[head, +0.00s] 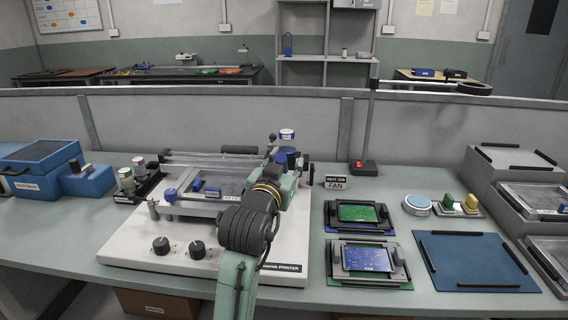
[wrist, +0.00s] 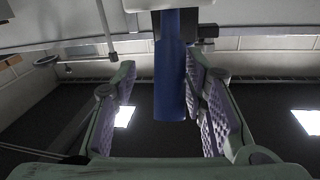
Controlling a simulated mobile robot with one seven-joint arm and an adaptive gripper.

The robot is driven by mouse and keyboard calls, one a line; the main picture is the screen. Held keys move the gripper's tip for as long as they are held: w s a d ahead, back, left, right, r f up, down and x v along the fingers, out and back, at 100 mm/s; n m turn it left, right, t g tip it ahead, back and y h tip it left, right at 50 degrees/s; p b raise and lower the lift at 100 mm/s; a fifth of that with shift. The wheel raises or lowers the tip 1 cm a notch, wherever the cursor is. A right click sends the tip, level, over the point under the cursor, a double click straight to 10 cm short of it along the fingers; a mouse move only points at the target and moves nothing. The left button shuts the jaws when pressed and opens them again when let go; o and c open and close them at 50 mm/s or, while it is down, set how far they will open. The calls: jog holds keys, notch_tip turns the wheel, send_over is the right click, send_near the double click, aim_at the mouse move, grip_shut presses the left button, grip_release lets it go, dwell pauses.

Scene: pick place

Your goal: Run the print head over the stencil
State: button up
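The white stencil printer (head: 130,245) stands on the bench, with the grey stencil (head: 232,184) in a metal frame on top. My gripper (head: 287,166) is at the right side of the frame, and my arm hides part of the printer. In the wrist view, my gripper (wrist: 160,64) has its two padded fingers spread apart. A blue upright handle (wrist: 171,70) stands between them, nearer the right finger, with a gap to the left finger. It appears to be the print head's blue part (head: 284,154); its lower portion is hidden in the head view.
Two board holders, with a green board (head: 358,213) and a blue board (head: 367,259), lie right of the printer. A blue mat (head: 475,262) is bare. A blue box (head: 40,170) stands left.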

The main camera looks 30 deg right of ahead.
jog(key=shift+w+a, duration=0.1)
jog(key=shift+a, duration=0.15)
jog(key=v, duration=0.7)
jog(key=shift+s, duration=0.25)
jog(key=shift+r, duration=0.1)
